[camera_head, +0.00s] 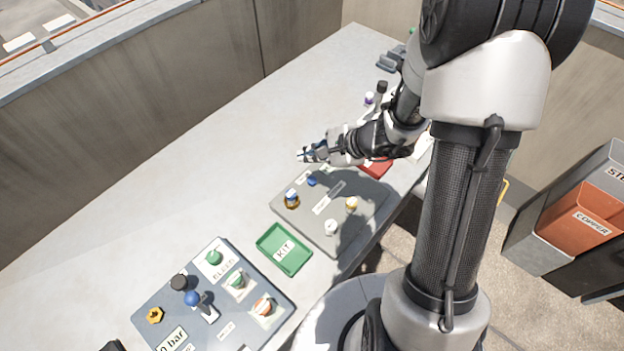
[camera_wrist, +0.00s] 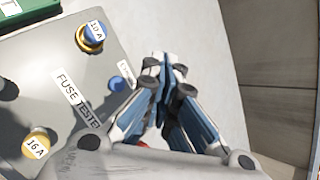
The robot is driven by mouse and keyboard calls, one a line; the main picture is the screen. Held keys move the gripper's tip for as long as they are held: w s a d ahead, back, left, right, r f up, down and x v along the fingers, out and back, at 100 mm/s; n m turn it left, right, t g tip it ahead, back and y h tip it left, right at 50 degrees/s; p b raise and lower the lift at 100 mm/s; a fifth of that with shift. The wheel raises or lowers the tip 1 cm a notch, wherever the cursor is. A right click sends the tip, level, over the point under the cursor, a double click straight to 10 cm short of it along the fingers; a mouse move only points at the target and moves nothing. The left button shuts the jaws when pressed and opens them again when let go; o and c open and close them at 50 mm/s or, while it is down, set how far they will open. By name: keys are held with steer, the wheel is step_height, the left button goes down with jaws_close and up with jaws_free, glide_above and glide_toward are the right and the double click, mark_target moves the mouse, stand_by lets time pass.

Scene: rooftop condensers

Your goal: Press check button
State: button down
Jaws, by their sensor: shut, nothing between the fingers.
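The fuse tester is a grey panel (camera_head: 300,217), which also fills the left of the wrist view (camera_wrist: 105,52). A small round blue button (camera_head: 312,180) stands near its far edge, and it shows in the wrist view (camera_wrist: 117,84) beside a small, partly hidden white label (camera_wrist: 126,72). I cannot read that label. My gripper (camera_head: 303,155) is shut and empty, above the table just beyond the panel's far edge. In the wrist view its blue-sided fingertips (camera_wrist: 165,66) are together, to the right of the blue button and apart from it.
A 10 A fuse (camera_wrist: 94,36) and a 16 A fuse (camera_wrist: 36,146) stand on the tester. A green kit tray (camera_head: 284,249) lies beside it. A bleed panel (camera_head: 190,325) with knobs is nearer. The table's left side (camera_head: 150,200) is clear. Scrap bins (camera_head: 580,222) stand right.

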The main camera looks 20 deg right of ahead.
steer(key=b, duration=0.5)
glide_above(311, 183)
step_height(311, 183, down, 7)
steer(key=shift+w+f, duration=0.1)
steer(key=shift+f+b, duration=0.4)
steer(key=shift+b, duration=0.05)
stand_by(0.7)
steer(key=shift+f+b, duration=0.4)
steer(key=shift+b, duration=0.3)
steer(key=shift+f+b, duration=0.6)
steer(key=shift+b, duration=0.15)
stand_by(0.6)
stand_by(0.3)
steer(key=shift+r+p, duration=0.65)
steer(key=shift+r, duration=0.4)
